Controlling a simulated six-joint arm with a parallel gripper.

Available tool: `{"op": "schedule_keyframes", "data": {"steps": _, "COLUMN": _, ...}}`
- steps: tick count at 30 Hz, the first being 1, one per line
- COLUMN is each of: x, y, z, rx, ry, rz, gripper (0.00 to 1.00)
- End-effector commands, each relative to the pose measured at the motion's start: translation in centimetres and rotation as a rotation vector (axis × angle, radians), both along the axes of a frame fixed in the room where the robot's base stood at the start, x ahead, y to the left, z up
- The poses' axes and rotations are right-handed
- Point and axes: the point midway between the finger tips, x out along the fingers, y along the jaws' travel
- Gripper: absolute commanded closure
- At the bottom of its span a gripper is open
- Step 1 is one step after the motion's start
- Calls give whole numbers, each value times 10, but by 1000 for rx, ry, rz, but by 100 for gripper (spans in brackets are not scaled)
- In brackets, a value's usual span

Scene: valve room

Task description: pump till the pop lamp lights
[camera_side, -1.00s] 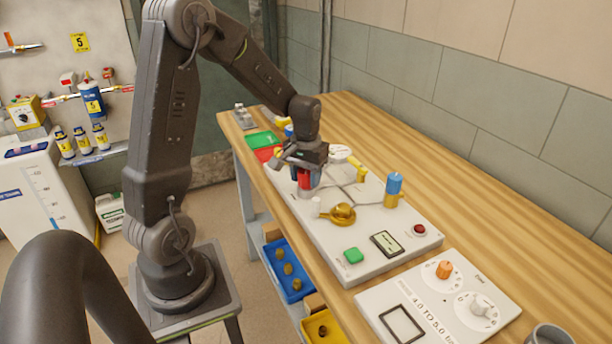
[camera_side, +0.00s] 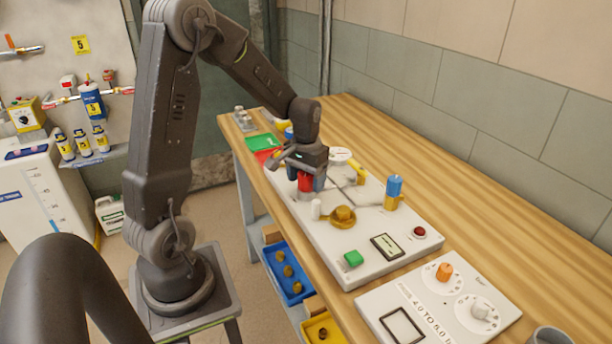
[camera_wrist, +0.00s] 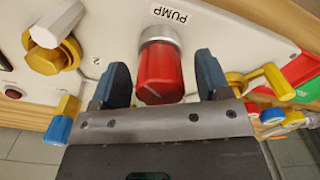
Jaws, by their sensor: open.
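The red pump knob (camera_wrist: 160,72) stands on a grey collar beside the PUMP label (camera_wrist: 170,14) in the wrist view. My gripper (camera_wrist: 160,80) is open, with one blue finger on each side of the knob and a gap visible on both sides. In the side view the knob (camera_side: 305,182) shows red under my gripper (camera_side: 308,180), partly hidden by it. A round dark red lamp or button (camera_side: 419,231) sits at the right end of the white panel (camera_side: 380,262); whether it is the pop lamp I cannot tell. It looks unlit.
A brass fitting (camera_side: 343,216) with a white handle, a blue-topped valve (camera_side: 393,190), a yellow lever (camera_side: 358,172), a green button (camera_side: 353,259) and a small display (camera_side: 387,246) share the panel. A second board (camera_side: 440,305) lies at the right.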

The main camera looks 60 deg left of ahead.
Motion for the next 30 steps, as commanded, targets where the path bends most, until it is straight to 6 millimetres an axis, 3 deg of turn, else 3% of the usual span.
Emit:
{"op": "schedule_keyframes", "data": {"steps": 7, "x": 1, "y": 0, "z": 23, "rx": 2, "ry": -4, "rz": 0, "gripper": 30}}
{"op": "schedule_keyframes", "data": {"steps": 21, "x": 1, "y": 0, "z": 120, "rx": 2, "ry": -4, "rz": 0, "gripper": 30}}
{"op": "schedule_keyframes", "data": {"steps": 30, "x": 0, "y": 0, "z": 139, "rx": 0, "ry": 0, "rz": 0, "gripper": 30}}
